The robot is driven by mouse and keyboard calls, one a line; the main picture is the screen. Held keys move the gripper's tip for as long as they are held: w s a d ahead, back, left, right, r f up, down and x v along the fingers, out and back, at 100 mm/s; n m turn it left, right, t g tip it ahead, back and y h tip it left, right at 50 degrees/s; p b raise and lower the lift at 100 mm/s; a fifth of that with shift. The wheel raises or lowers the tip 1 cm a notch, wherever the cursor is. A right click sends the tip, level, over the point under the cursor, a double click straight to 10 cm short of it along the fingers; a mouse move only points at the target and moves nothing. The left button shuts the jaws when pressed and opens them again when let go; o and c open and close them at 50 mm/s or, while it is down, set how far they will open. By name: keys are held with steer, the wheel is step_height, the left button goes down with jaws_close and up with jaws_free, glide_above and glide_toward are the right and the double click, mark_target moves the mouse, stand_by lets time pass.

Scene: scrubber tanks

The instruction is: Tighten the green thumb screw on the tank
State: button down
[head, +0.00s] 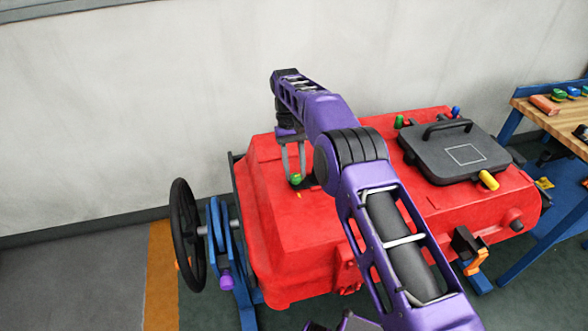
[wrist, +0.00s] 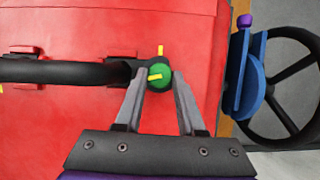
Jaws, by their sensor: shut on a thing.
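The green thumb screw (head: 296,179) is on the top of the red tank (head: 262,190), toward its left end. In the wrist view the green thumb screw (wrist: 160,75) sits between my fingertips, with a yellow mark on it and another yellow mark on the tank just beyond. My gripper (head: 295,175) points down from above and is shut on the screw. In the wrist view my gripper (wrist: 159,80) has a finger on each side of the green head. The shaft of the screw is hidden.
A black handwheel (head: 186,236) stands at the tank's left end. A black lid (head: 453,152) with a handle and a yellow knob (head: 488,180) lie on the tank's right part. A wooden-topped bench (head: 550,118) with small parts stands at the right.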

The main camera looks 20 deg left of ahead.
steer(key=m, duration=0.1)
steer(key=m+y, duration=0.1)
steer(key=m, duration=0.2)
steer(key=shift+w+d+r+m+g+y, duration=0.1)
steer(key=shift+w+r+m+g+y, duration=0.1)
steer(key=shift+r+m+g+y, duration=0.15)
steer(key=m+y, duration=0.1)
steer(key=m, duration=0.1)
steer(key=m+y, duration=0.1)
steer(key=m, duration=0.2)
steer(key=shift+d+m, duration=0.2)
steer(key=shift+m, duration=0.05)
steer(key=m+y, duration=0.1)
steer(key=m, duration=0.1)
steer(key=m+y, duration=0.1)
steer(key=m, duration=0.2)
steer(key=shift+s+d, duration=0.15)
steer(key=shift+s+m+t+y, duration=0.1)
steer(key=shift+m+t+y, duration=0.4)
steer(key=shift+m, duration=0.9)
steer(key=shift+m+t+y, duration=0.15)
steer(key=shift+m+t, duration=0.5)
steer(key=shift+m, duration=0.75)
steer(key=c, duration=0.6)
jaws_free()
steer(key=shift+o, duration=0.5)
steer(key=shift+s+d+f, duration=0.1)
steer(key=shift+d+f, duration=0.05)
steer(key=shift+f, duration=0.05)
